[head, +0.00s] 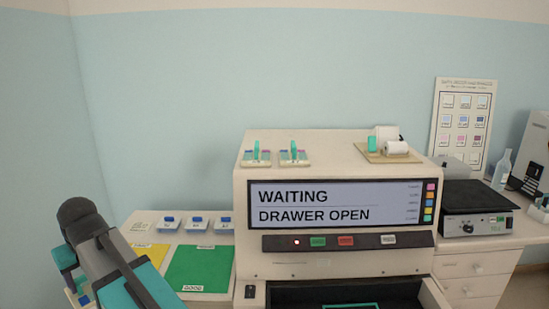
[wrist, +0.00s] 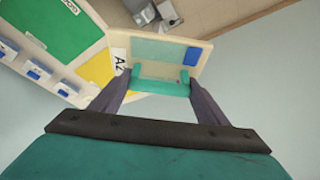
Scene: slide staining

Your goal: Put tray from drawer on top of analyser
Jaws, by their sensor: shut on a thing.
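The tray is at the lower left in the head view, mostly behind my arm. The cream analyser (head: 345,160) stands in the centre, its screen reading "WAITING" and "DRAWER OPEN". Its drawer (head: 300,296) is open at the bottom edge, with a dark inside and a teal outline; most of it is cut off.
Two trays with green handles, a left one (head: 257,156) and a right one (head: 294,155), stand on the analyser's top left. A paper-roll holder (head: 390,152) is at its top right; the top between is clear. Green (head: 200,268) and yellow (head: 150,254) mats lie left of the analyser.

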